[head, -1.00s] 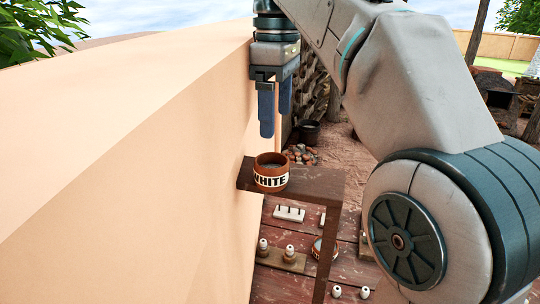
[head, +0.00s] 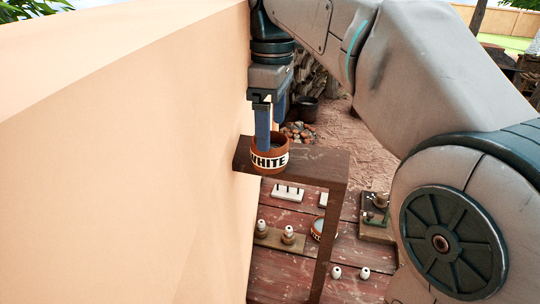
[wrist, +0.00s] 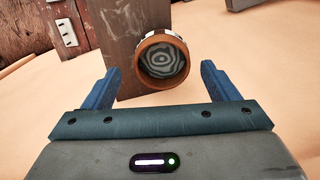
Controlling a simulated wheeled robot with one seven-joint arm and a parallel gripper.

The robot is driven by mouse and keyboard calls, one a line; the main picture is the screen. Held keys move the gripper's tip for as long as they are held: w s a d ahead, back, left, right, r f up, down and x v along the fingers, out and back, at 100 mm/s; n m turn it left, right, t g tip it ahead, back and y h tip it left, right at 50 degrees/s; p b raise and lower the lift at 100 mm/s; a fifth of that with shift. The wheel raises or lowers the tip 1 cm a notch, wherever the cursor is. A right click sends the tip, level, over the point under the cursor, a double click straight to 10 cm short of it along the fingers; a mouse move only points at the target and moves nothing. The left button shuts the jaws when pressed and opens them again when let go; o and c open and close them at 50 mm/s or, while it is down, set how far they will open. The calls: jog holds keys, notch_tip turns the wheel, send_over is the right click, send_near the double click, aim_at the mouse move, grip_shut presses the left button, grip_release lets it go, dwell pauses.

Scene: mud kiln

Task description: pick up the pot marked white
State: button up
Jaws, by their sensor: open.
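The pot marked WHITE (head: 269,160) is a small round terracotta pot with a white label band, upright on a narrow dark wooden shelf (head: 318,162) beside the pale wall. My gripper (head: 270,128) points down over it, with blue fingers, and the near finger overlaps the pot's rim in the head view. In the wrist view the pot (wrist: 162,61) shows its open top with grey rings inside. It lies ahead of and between the two spread fingers (wrist: 158,88), with nothing between the fingertips. I cannot tell whether a finger touches the rim.
The smooth pale wall (head: 130,150) stands close on the left.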

aim_at(270, 152)
jog(key=shift+s+a+f+p, duration=0.1)
jog(key=shift+f+p, duration=0.1)
jog(key=shift+f, duration=1.1)
jog(key=shift+a+f+p, duration=0.1)
jog(key=shift+f+p, duration=0.05)
jog(key=shift+f, duration=1.15)
jog(key=c, duration=1.2)
